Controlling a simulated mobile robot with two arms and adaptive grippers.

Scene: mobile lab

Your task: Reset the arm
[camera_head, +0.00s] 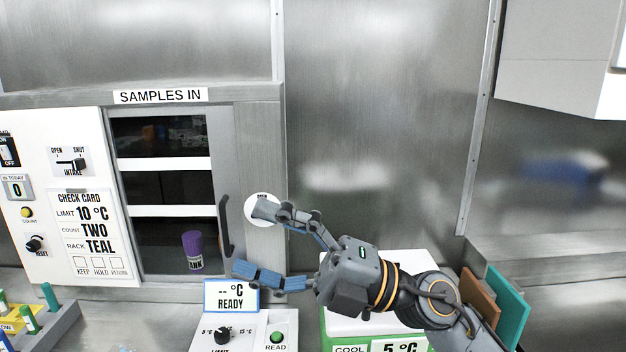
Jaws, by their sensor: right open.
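My right arm reaches in from the lower right. Its gripper (258,240) is open and empty, with its two fingers spread apart and pointing left. The upper fingertip overlaps a round white label on the cabinet frame. The lower finger, with blue pads, is just above the small READY display. The dark door handle (225,226) of the SAMPLES IN cabinet is just left of the fingers; I cannot tell whether they touch it. My left gripper is not in view.
The SAMPLES IN cabinet (246,120) has a dark window with a purple container (193,251) inside. A white control panel (70,190) is on the left. The READY display (231,296) and a green-edged COOL box (340,325) stand below. A rack (50,328) holds tubes at lower left.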

